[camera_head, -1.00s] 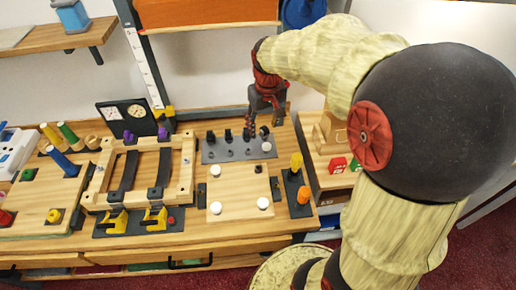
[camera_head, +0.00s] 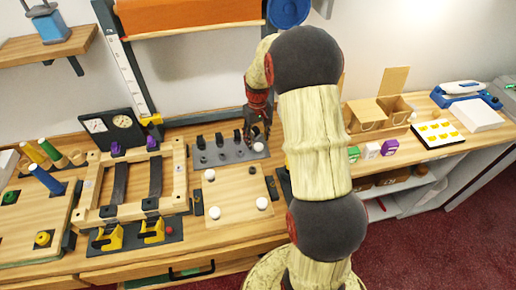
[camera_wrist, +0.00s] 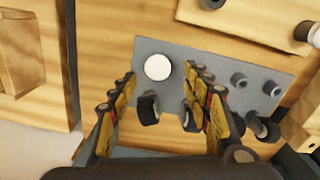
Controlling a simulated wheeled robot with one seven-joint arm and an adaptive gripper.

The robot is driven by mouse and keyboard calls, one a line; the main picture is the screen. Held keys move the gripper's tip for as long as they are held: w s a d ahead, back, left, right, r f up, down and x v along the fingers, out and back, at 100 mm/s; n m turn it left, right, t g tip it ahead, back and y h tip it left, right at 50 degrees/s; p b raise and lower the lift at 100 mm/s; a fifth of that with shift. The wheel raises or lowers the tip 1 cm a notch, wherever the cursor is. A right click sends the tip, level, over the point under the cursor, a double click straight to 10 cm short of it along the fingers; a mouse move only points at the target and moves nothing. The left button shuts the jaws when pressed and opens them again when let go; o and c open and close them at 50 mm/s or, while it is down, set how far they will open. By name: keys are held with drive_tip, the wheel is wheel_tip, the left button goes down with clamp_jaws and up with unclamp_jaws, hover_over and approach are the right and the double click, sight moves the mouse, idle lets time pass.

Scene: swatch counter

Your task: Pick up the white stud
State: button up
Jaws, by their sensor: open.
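A white stud (camera_wrist: 158,67) stands on the grey plate (camera_wrist: 215,58) in the wrist view, just beyond the fingertips and nearly between them. In the head view this stud (camera_head: 258,147) is at the right end of the grey plate. My gripper (camera_wrist: 160,80) is open and empty, its two fingers spread to either side of the stud's line. In the head view my gripper (camera_head: 256,138) hangs over the plate's right end, partly hidden. Several other white studs, such as one at the front right (camera_head: 262,203), are on the wooden board (camera_head: 235,200).
Several dark pegs (camera_head: 219,139) and short grey studs stand along the grey plate. A wooden frame (camera_head: 95,190) with dark straps is at left. An open box (camera_head: 378,112) and small cubes stand at right.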

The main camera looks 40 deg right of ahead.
sight(259, 146)
drive_tip(key=f, duration=0.1)
drive_tip(key=f+b, duration=0.1)
drive_tip(key=f, duration=0.2)
drive_tip(key=shift+s+d+f, duration=0.1)
drive_tip(key=shift+s+f, duration=0.15)
drive_tip(key=shift+f, duration=0.15)
drive_tip(key=shift+c, duration=0.6)
drive_tip(key=c, duration=0.8)
drive_tip(key=shift+r, duration=0.1)
drive_tip(key=shift+c, duration=0.2)
wheel_tip(259, 146, up, 10)
drive_tip(key=shift+p, duration=1)
